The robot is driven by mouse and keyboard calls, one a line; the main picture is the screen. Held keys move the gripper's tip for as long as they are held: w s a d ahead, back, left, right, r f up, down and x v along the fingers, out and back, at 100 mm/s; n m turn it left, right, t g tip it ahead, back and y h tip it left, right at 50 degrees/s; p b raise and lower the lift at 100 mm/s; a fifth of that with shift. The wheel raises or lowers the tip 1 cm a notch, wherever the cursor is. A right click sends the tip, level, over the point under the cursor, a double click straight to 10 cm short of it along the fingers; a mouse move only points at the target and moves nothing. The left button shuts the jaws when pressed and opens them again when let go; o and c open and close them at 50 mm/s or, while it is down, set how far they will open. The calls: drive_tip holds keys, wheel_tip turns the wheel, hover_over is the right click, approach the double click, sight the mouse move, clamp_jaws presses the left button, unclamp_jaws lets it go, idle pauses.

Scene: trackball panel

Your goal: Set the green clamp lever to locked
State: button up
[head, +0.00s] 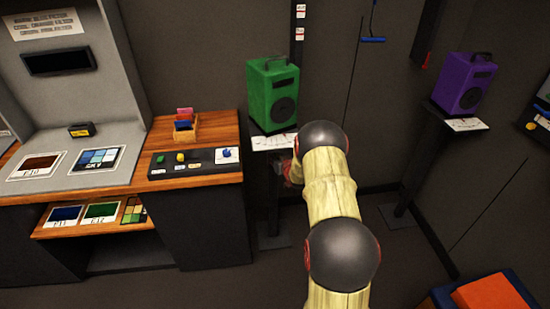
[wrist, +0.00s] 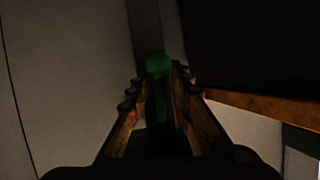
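In the wrist view, the green clamp lever (wrist: 158,68) stands at the centre, with its wider end at the top and a narrow part running down between my fingers. My gripper (wrist: 159,84) has one finger on each side of it. The picture is dark, and I cannot tell whether the fingers touch the lever or are a little apart from it. In the head view my arm reaches toward the stand under the green speaker. It hides the lever there, and my fingers do not show clearly.
The green speaker (head: 272,93) sits on a stand plate (head: 272,142). To the left is a wooden counter (head: 215,130) with a black control panel (head: 190,163). A purple speaker (head: 464,84) stands at right. An orange and blue box (head: 490,294) lies at lower right. Floor right of the stand is open.

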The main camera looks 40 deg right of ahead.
clamp_jaws()
idle(0.6)
